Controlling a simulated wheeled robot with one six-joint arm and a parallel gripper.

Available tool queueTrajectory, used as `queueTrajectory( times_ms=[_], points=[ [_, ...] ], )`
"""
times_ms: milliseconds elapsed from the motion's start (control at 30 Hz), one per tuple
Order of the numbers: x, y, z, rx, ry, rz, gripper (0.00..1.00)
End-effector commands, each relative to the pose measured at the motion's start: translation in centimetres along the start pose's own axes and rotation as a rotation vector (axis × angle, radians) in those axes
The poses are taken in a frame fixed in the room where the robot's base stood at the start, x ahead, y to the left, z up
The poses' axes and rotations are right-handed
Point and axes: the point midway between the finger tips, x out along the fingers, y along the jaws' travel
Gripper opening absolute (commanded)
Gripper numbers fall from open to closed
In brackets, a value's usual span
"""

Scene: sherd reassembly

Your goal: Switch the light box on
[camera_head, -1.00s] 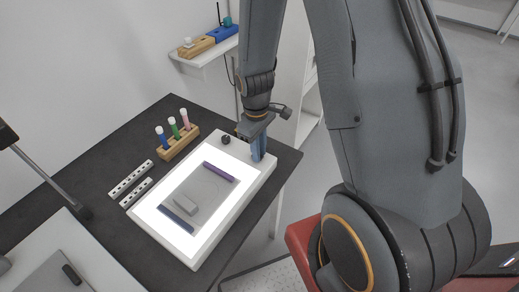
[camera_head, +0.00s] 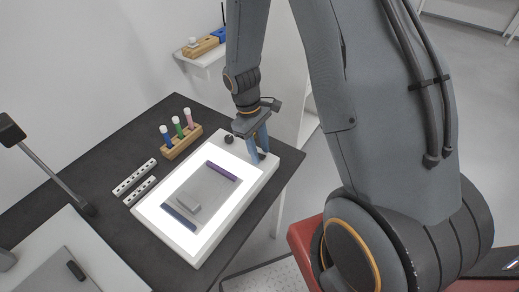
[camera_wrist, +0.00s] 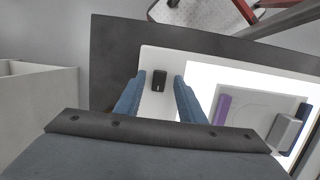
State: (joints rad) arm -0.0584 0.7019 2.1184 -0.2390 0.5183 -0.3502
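The light box (camera_head: 205,238) lies on the dark table, and its panel glows bright white around a grey sheet. In the wrist view the white rim of the light box (camera_wrist: 150,60) carries a small black switch (camera_wrist: 159,80) with a pale mark. My gripper (camera_wrist: 158,88) is open and empty, its blue fingers on either side of the switch in that view. In the head view my gripper (camera_head: 258,157) is at the far right end of the box; the switch is hidden there. I cannot tell whether the fingers touch the box.
A purple bar (camera_head: 221,171), a dark blue bar (camera_head: 179,216) and a grey block (camera_head: 188,201) lie on the panel. A black knob (camera_head: 228,139) is on the box's far end. A wooden rack (camera_head: 183,143) with vials and two white strips stand to the left.

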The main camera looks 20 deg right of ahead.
Motion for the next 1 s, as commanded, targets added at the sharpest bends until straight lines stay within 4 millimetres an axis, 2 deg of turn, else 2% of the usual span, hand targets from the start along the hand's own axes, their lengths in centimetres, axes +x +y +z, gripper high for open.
queueTrajectory(
  times_ms=[167,500,700,1000],
  points=[
    [-0.5,0.0,-0.1,0.000,0.001,0.001,0.36],
    [-5.3,0.0,-0.2,-0.002,0.003,0.003,0.36],
    [-7.3,0.0,-0.1,0.000,0.002,0.001,0.36],
    [-7.8,-0.1,-0.1,-0.001,0.000,0.000,0.36]
  ],
)
